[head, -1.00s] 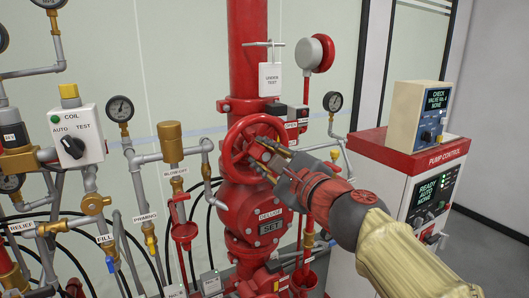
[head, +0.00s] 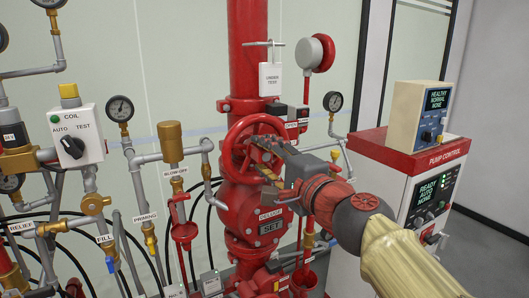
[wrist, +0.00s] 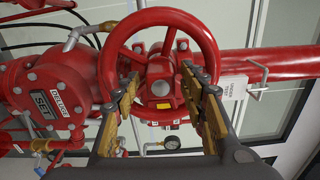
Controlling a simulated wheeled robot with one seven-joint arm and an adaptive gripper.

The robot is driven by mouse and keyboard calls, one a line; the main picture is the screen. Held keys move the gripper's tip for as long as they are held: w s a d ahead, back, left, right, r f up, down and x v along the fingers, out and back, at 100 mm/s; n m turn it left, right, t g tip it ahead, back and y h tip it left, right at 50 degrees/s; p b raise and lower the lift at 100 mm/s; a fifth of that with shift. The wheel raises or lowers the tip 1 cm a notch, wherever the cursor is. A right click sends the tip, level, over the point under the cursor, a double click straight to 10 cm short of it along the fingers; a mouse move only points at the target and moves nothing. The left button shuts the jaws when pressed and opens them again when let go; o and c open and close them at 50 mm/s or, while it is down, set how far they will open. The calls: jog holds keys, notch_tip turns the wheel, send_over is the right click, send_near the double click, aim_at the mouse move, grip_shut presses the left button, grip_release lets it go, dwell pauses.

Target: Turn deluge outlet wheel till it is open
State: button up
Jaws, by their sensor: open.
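The red deluge outlet wheel (head: 236,150) stands upright on the red valve body with the "DELUGE" and "SET" labels (head: 270,226). My gripper (head: 262,158) is at the right side of the wheel in the head view. In the wrist view my gripper (wrist: 160,95) is open, its two brassy fingers on either side of the hub. I cannot tell whether the fingers touch the wheel. The gripper hides part of the wheel's right rim in the head view.
A red pump control cabinet (head: 378,147) stands at the right, with a beige display box (head: 420,112) on top. Gauges, grey pipes and a white "COIL" switch box (head: 88,135) are at the left. A tag (head: 270,80) hangs above the wheel.

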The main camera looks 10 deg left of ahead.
aim_at(266, 157)
jog(key=v, duration=0.6)
jog(key=shift+s+d, duration=0.1)
jog(key=shift+s, duration=0.05)
